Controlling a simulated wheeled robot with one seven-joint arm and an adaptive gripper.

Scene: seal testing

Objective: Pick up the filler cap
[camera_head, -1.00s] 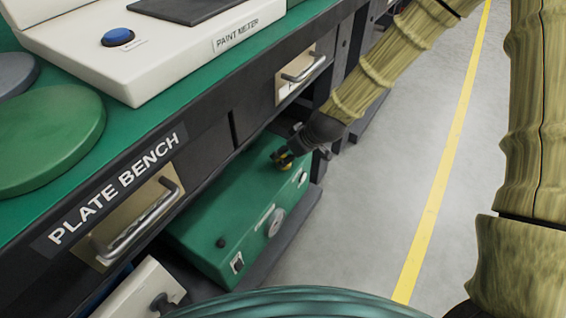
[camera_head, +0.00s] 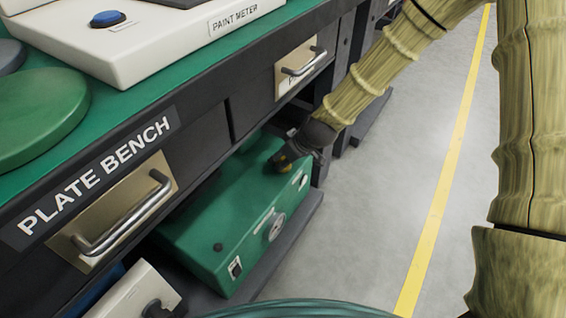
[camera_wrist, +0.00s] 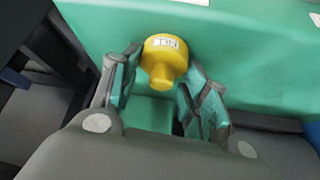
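The filler cap (camera_wrist: 163,58) is a yellow round knob with a small label, on the green box (camera_wrist: 232,60) in the wrist view. My gripper (camera_wrist: 160,95) is open, with a finger on each side of the cap; I cannot tell whether either finger touches it. In the head view my gripper (camera_head: 284,161) is at the top of the green box (camera_head: 212,228), under the bench.
The plate bench (camera_head: 195,142) with its drawer handles (camera_head: 125,215) overhangs the box closely. A paint meter (camera_head: 150,45) and a green disc (camera_head: 35,115) lie on top. A white device (camera_head: 130,292) stands left of the box. The grey floor (camera_head: 385,180) to the right is clear.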

